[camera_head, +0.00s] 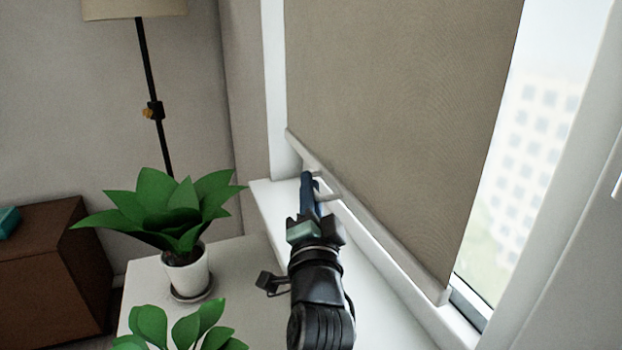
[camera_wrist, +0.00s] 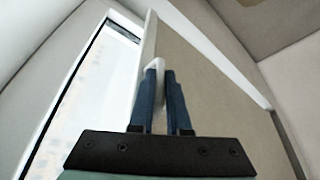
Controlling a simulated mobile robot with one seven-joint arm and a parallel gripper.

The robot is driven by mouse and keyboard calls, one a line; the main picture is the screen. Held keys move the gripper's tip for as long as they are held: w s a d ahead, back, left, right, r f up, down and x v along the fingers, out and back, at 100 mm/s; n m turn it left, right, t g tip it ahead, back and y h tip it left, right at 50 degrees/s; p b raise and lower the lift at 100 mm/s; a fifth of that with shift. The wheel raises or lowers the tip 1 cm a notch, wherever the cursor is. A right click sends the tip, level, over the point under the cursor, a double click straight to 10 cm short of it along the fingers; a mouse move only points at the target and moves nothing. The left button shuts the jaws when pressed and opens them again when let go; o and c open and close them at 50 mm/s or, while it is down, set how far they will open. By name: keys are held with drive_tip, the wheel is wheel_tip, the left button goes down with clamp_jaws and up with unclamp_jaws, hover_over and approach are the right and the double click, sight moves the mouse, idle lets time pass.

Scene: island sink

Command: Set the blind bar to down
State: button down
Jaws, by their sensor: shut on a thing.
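The beige blind (camera_head: 400,100) hangs over most of the window, and its pale bar (camera_head: 395,250) runs along its lower edge, close above the white sill. A short white handle (camera_head: 328,196) sticks out from the bar. My gripper (camera_head: 306,180) is at this handle, near the left part of the bar. In the wrist view, my gripper's (camera_wrist: 162,75) two dark blue fingers are shut on a white piece of the handle (camera_wrist: 157,64), with the blind (camera_wrist: 205,85) behind. The fingers hide part of the handle.
A potted plant (camera_head: 175,215) stands on a white surface left of my arm, with a second plant (camera_head: 185,328) nearer. A floor lamp (camera_head: 150,90) and brown cabinet (camera_head: 48,275) stand farther left. Window glass (camera_head: 535,130) shows at the right.

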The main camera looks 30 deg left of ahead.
drive_tip(key=shift+f+b, duration=0.35)
drive_tip(key=shift+f, duration=0.65)
drive_tip(key=c, duration=0.9)
unclamp_jaws()
drive_tip(key=shift+r, duration=0.1)
wheel_tip(320, 180, up, 10)
drive_tip(key=shift+r+p, duration=0.1)
drive_tip(key=shift+p, duration=1.05)
drive_tip(key=shift+d, duration=0.1)
